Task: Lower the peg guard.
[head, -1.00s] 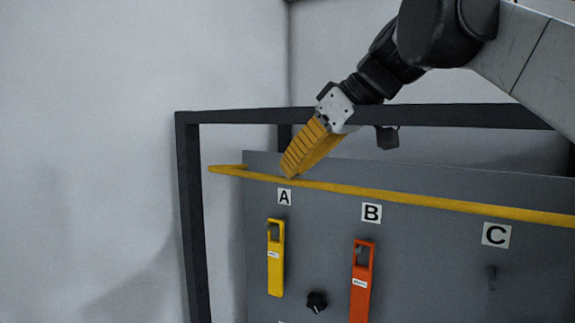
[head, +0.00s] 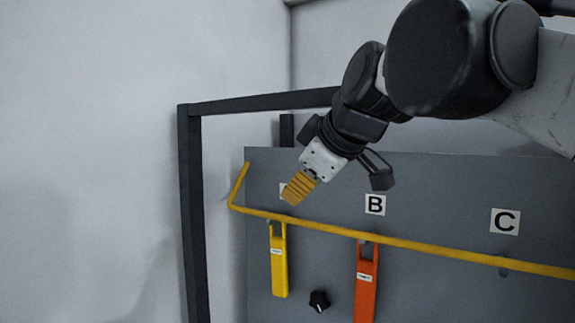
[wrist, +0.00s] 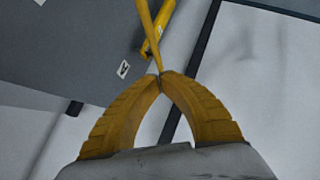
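The peg guard is a long yellow bar (head: 420,247) across the grey panel, with a short bent arm at its left end rising to the panel's top left corner. It crosses in front of the upper ends of the yellow tag (head: 279,268) and the orange tag (head: 366,290). My gripper (head: 291,200) is just above the bar near its left end, hiding most of label A. In the wrist view, my gripper (wrist: 160,75) has its ribbed yellow fingers together at the tips, right at the bar (wrist: 149,35). I cannot tell whether they touch it.
A dark frame (head: 190,215) stands around the grey panel (head: 440,180). Labels B (head: 375,204) and C (head: 505,221) sit above the bar. A black knob (head: 319,301) is low between the tags. White wall is clear at left.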

